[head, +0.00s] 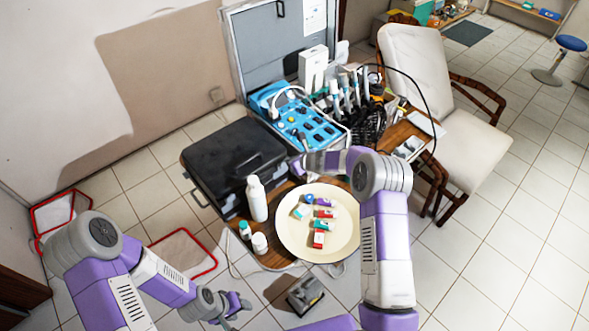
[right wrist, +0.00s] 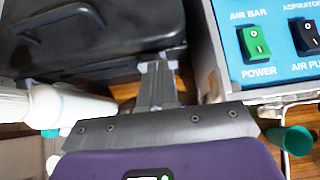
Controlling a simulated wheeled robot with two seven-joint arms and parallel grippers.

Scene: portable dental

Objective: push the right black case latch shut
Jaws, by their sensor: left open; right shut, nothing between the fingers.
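The black case (head: 232,158) lies closed on the wooden table, left of the blue dental unit. It fills the upper left of the right wrist view (right wrist: 60,50). My right gripper (head: 294,167) is at the case's right end. In the right wrist view its shut, empty fingertips (right wrist: 158,64) are at the case's lower right edge. I cannot tell whether they touch it. The right latch is not clearly visible; the fingers may cover it. My left gripper (head: 238,303) is open and empty, low in front of the table, away from the case.
A white bottle (head: 257,199) stands in front of the case, left of my right gripper. Small bottles (head: 259,243) and a cream plate (head: 287,245) with small boxes are nearer. The blue dental unit (head: 300,127) is close on the right. A beige chair (head: 440,110) stands beyond.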

